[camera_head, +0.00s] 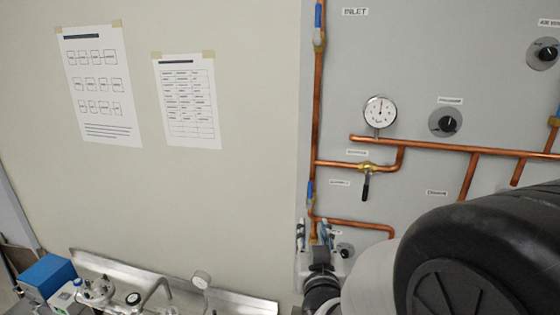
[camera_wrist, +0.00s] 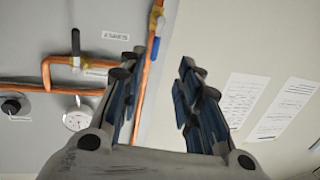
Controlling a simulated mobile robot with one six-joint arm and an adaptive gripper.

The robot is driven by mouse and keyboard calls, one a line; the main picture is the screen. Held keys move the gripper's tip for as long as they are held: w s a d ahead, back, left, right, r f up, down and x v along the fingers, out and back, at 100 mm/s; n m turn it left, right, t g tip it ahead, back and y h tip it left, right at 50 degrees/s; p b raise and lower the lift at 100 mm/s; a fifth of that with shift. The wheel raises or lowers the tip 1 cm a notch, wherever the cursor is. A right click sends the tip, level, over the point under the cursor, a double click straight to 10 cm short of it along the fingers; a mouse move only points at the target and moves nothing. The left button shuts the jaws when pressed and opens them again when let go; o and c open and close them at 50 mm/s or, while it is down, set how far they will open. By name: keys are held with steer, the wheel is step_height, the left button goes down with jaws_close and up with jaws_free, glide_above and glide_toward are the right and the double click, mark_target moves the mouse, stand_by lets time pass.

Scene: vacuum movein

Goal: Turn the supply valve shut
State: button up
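Several lever valves sit on the copper pipes; I cannot read which label says supply. My gripper (camera_head: 313,235) is just below the lower blue-lever valve. In the wrist view my gripper (camera_wrist: 160,62) is open and empty, fingers spread either side.
A round gauge (camera_head: 380,112) and black knobs (camera_head: 445,123) are on the grey panel. Two paper sheets (camera_head: 100,85) hang on the wall at left. A metal bench with fittings (camera_head: 165,290) and a blue box (camera_head: 45,275) stand below.

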mark_target(310, 188)
steer(key=shift+t, duration=0.3)
steer(key=w+p, duration=0.2)
steer(key=w, duration=0.3)
steer(key=w+d+r+p, duration=0.1)
steer(key=w+p, duration=0.1)
steer(key=w, duration=0.4)
steer(key=w+d+r+p, duration=0.1)
steer(key=w, duration=0.5)
steer(key=shift+w+d+p, duration=0.15)
steer(key=shift+w+p, duration=0.1)
steer(key=shift+p, duration=0.15)
steer(key=shift+c, duration=0.4)
jaws_close()
